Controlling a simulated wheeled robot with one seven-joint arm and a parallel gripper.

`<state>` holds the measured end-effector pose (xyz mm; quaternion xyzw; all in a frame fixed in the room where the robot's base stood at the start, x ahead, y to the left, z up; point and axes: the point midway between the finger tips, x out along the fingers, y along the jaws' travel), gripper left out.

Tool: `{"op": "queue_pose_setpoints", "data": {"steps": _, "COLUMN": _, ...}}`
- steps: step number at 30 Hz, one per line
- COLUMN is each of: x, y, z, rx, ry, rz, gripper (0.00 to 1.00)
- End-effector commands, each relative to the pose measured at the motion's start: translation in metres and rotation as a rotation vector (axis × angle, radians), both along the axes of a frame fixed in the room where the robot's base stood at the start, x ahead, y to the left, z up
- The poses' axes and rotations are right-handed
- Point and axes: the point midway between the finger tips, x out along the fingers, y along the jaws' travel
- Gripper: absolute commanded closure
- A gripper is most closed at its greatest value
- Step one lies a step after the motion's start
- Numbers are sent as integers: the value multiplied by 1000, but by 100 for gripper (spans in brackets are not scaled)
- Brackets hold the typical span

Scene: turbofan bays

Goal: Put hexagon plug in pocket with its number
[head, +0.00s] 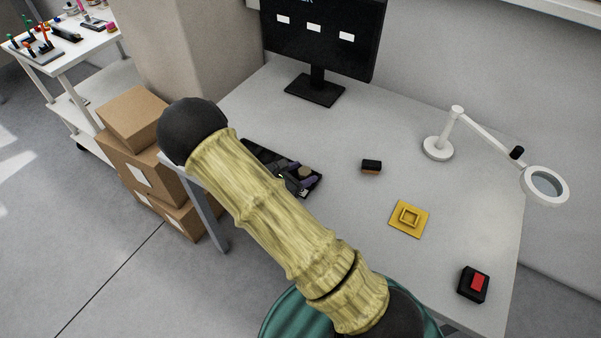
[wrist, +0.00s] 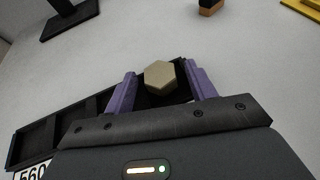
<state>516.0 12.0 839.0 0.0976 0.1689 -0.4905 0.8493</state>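The hexagon plug (wrist: 160,77) is tan with a six-sided top; it also shows small in the head view (head: 305,172). It is at the right end of a black tray (wrist: 40,135) with several compartments, and I cannot tell how deep it sits. The tray (head: 258,151) is partly hidden behind my arm in the head view. A white label reading "560" (wrist: 33,170) is on the tray's near side, cut by the frame edge. My gripper (wrist: 161,82) has its purple fingers on both sides of the plug, with a visible gap at each side.
A yellow plate with a raised square (head: 409,217), a black-and-brown block (head: 371,167) and a black box with a red button (head: 473,284) lie on the grey table (head: 330,135). A magnifier lamp (head: 438,148) and a monitor (head: 322,40) stand farther back. Cartons (head: 150,160) stand left.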

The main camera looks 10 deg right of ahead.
Motion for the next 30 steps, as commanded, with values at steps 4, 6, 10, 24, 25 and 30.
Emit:
{"op": "queue_pose_setpoints", "data": {"steps": 4, "x": 0, "y": 0, "z": 0, "rx": 0, "ry": 0, "rz": 0, "gripper": 45}}
{"op": "queue_pose_setpoints", "data": {"steps": 6, "x": 0, "y": 0, "z": 0, "rx": 0, "ry": 0, "rz": 0, "gripper": 45}}
{"op": "queue_pose_setpoints", "data": {"steps": 10, "x": 0, "y": 0, "z": 4, "rx": 0, "ry": 0, "rz": 0, "gripper": 45}}
{"op": "queue_pose_setpoints", "data": {"steps": 24, "x": -34, "y": 62, "z": 32, "rx": 2, "ry": -2, "rz": 5, "gripper": 45}}
{"op": "queue_pose_setpoints", "data": {"steps": 25, "x": -37, "y": 66, "z": 34, "rx": 2, "ry": -2, "rz": 4, "gripper": 45}}
{"op": "queue_pose_setpoints", "data": {"steps": 30, "x": -50, "y": 88, "z": 44, "rx": 2, "ry": -2, "rz": 3, "gripper": 45}}
